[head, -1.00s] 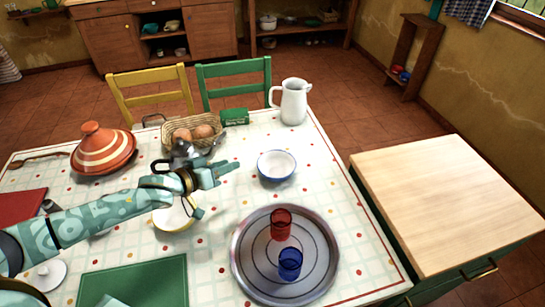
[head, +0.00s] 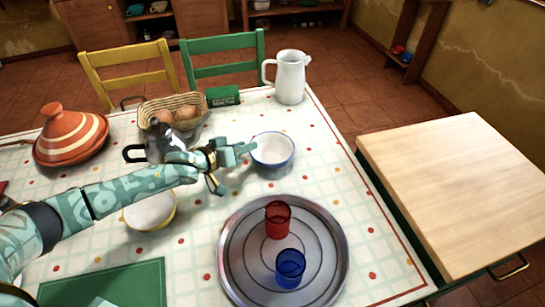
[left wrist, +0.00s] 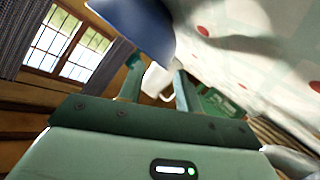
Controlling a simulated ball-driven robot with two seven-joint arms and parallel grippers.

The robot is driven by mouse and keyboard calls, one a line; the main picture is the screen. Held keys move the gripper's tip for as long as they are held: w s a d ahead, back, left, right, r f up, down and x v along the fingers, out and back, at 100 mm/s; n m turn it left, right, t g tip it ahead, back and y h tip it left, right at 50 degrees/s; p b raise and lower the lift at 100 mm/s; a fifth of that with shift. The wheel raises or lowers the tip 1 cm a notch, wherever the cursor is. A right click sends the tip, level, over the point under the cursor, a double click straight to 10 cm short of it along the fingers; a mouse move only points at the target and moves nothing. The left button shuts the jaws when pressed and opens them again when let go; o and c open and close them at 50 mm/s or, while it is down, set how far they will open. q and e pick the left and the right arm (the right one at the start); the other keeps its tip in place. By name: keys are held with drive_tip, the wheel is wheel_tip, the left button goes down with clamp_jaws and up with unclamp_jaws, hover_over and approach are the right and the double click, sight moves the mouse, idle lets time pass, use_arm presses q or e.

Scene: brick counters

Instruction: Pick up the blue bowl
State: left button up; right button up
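The blue bowl (head: 272,150), blue outside and white inside, stands upright on the checked tablecloth right of the middle. In the left wrist view its blue side (left wrist: 140,22) fills part of the top edge, close to the fingertips. My left gripper (head: 230,163) is just left of the bowl. In the left wrist view its two fingers (left wrist: 157,72) are apart, with nothing held between them. Whether a finger touches the bowl I cannot tell. My right gripper is not in view.
A round metal tray (head: 235,262) with a red cup (head: 278,220) and a blue cup (head: 290,268) is in front of the bowl. A yellow-rimmed bowl (head: 150,212) is below my left arm. A moka pot (head: 160,143), egg basket (head: 182,104) and white pitcher (head: 291,78) stand behind.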

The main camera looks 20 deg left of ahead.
sight(260, 138)
use_arm(q)
drive_tip(key=b+x, duration=0.2)
drive_tip(key=x, duration=0.1)
drive_tip(key=b+x, duration=0.1)
drive_tip(key=x, duration=0.1)
drive_tip(key=shift+w+a+f, duration=0.25)
drive_tip(key=shift+a+f, duration=0.05)
drive_tip(key=shift+w+d, duration=0.1)
drive_tip(key=shift+w, duration=0.2)
drive_tip(key=shift+s+r, duration=0.1)
drive_tip(key=shift+r, duration=0.15)
clamp_jaws()
